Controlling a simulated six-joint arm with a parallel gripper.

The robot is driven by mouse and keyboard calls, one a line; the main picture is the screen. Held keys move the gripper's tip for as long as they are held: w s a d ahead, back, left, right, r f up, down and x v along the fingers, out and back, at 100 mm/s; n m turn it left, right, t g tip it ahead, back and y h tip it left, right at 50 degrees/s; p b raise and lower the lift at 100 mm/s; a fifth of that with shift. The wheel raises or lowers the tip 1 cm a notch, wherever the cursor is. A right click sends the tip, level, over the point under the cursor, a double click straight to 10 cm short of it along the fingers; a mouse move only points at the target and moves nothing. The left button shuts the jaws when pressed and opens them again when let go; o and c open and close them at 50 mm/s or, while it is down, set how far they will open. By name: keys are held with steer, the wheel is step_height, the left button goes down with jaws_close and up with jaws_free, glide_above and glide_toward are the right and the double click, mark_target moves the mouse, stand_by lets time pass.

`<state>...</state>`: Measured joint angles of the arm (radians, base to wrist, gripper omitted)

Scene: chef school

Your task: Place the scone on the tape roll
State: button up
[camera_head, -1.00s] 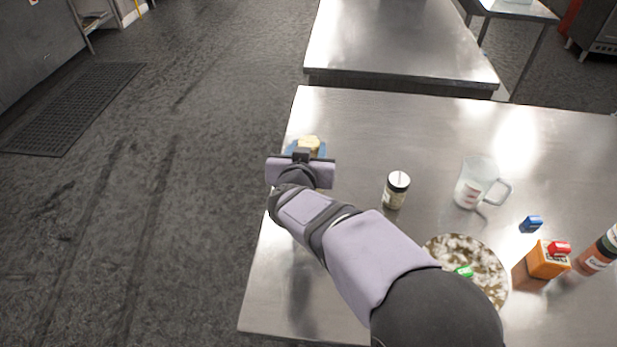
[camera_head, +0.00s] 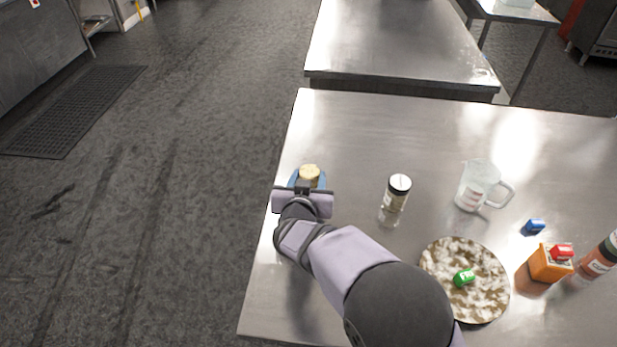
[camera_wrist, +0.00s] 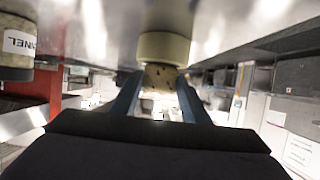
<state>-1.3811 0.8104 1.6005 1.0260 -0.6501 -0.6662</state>
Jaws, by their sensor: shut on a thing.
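My gripper (camera_head: 309,181) is over the left part of the steel table, its blue fingers closed on the scone (camera_head: 310,171). In the wrist view, which looks upside down, the speckled scone (camera_wrist: 160,78) sits between the two blue fingers (camera_wrist: 158,96). The cream tape roll (camera_wrist: 165,47) shows directly against the scone on the table side, lined up with it. I cannot tell whether they touch or a small gap is left.
Right of my gripper stands a spice jar (camera_head: 396,194), then a clear measuring jug (camera_head: 478,187). A speckled plate (camera_head: 445,262) carries a green item (camera_head: 464,277). A blue item (camera_head: 534,227), an orange box (camera_head: 548,265) and a bottle (camera_head: 602,255) are farther right. The table's left edge is close.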

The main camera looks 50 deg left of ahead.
steer(key=shift+f, duration=0.15)
steer(key=o, duration=1.1)
steer(key=shift+c, duration=0.2)
steer(key=shift+r, duration=0.25)
steer(key=b+v, duration=0.1)
steer(key=v, duration=1.1)
steer(key=shift+b, duration=0.3)
steer(key=shift+f, duration=0.2)
